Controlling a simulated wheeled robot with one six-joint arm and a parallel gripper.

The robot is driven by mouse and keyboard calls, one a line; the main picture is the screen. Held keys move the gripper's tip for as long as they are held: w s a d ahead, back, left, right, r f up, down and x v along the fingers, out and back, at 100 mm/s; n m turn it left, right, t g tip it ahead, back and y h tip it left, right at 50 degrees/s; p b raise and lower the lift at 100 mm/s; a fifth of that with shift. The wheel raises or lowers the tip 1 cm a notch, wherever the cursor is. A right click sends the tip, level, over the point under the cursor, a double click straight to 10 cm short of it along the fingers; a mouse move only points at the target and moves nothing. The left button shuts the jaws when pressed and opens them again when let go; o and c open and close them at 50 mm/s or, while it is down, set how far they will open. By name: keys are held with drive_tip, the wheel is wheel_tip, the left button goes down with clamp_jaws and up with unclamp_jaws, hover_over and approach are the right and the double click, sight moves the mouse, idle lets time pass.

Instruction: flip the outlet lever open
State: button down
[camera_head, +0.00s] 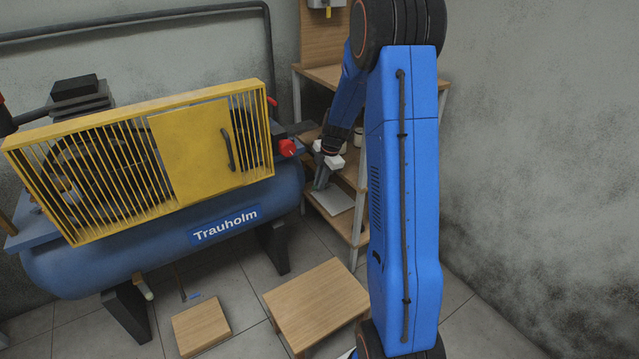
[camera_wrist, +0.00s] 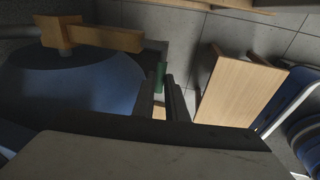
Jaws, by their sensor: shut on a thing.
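My gripper (camera_head: 322,178) reaches down beside the right end of the blue compressor tank (camera_head: 130,250). In the wrist view my gripper (camera_wrist: 161,88) has its two dark fingers on either side of a small green piece (camera_wrist: 160,77) and is shut on it. Most of the green piece is hidden, and I cannot tell for sure whether it is the outlet lever. A brass-coloured fitting (camera_wrist: 95,38) with a bar pointing right stands by the blue tank end in the wrist view. The head view does not show the lever clearly.
A red part (camera_head: 287,147) sticks out at the tank's right end. A wooden shelf (camera_head: 345,185) stands close behind my gripper. Two low wooden platforms, one large (camera_head: 316,302) and one small (camera_head: 201,324), are on the tiled floor. A yellow guard (camera_head: 190,140) tops the compressor.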

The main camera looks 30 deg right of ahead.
drive_tip(key=c, duration=1.8)
unclamp_jaws()
drive_tip(key=shift+o, duration=0.2)
drive_tip(key=v, duration=0.7)
drive_tip(key=shift+r, duration=0.25)
drive_tip(key=shift+s, duration=0.1)
